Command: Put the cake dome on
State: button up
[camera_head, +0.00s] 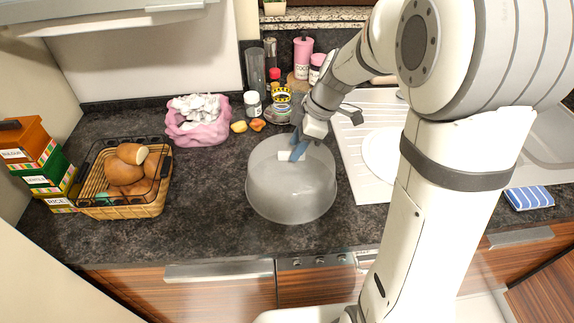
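The cake dome (290,195) is a translucent grey, round cover on the dark countertop, in the middle of the view. Its wide rim is toward the counter. My gripper (293,154) is at the top of the dome, where its blue and white fingers meet the knob area. The knob is mostly hidden by the fingers, and I cannot tell whether they are closed on it. No cake or cake stand can be made out through the dome.
A wire-railed bread basket (125,205) and stacked boxes (45,170) stand at the left. A pink bag (198,130) and several jars (253,104) stand behind. A white drainboard with a plate (385,155) lies to the right. The counter between basket and dome is clear.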

jog(key=shift+x, duration=1.05)
grip_shut()
